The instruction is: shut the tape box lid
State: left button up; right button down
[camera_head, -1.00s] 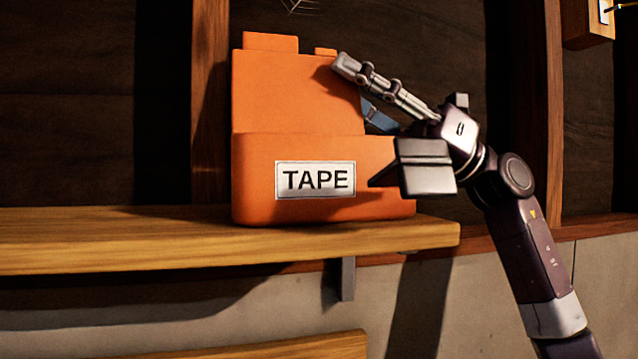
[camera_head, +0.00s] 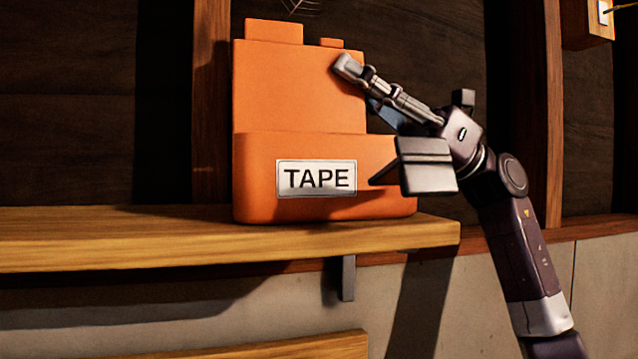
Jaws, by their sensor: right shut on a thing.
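The orange tape box (camera_head: 240,190) stands on a wooden shelf, with a white TAPE label (camera_head: 316,178) on its front. Its orange lid (camera_head: 290,85) is up, a tall panel above the body with two tabs on its top edge. My right gripper (camera_head: 356,80) is shut on the lid at its right edge, one silver finger across the front face. The other finger is partly hidden beside or behind the edge. My left gripper is out of view. The inside of the box is hidden.
The wooden shelf (camera_head: 100,240) has free room left of the box. A wooden post (camera_head: 210,100) and dark wall are behind it. Another post (camera_head: 538,100) stands to the right. A lower wooden board (camera_head: 300,348) shows at the bottom.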

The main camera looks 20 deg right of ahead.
jog(key=shift+s+a+f+n+g+h, duration=0.2)
jog(key=shift+s+n+g, duration=0.7)
jog(key=shift+n+g, duration=0.95)
jog(key=shift+s+d+f+n+g+h, duration=0.25)
jog(key=shift+s+n+g, duration=0.8)
jog(key=shift+n, duration=1.45)
jog(key=shift+s+a+f+n+g+h, duration=0.1)
jog(key=shift+s+a+n+g+h, duration=0.2)
jog(key=shift+s+n+g, duration=1.05)
jog(key=c, duration=1.9)
grip_release()
jog(key=shift+w+d+n, duration=0.1)
jog(key=shift+w+n, duration=0.5)
jog(key=shift+n, duration=0.1)
jog(key=shift+d, duration=0.1)
jog(key=shift+s+d, duration=0.2)
jog(key=shift+d, duration=3.25)
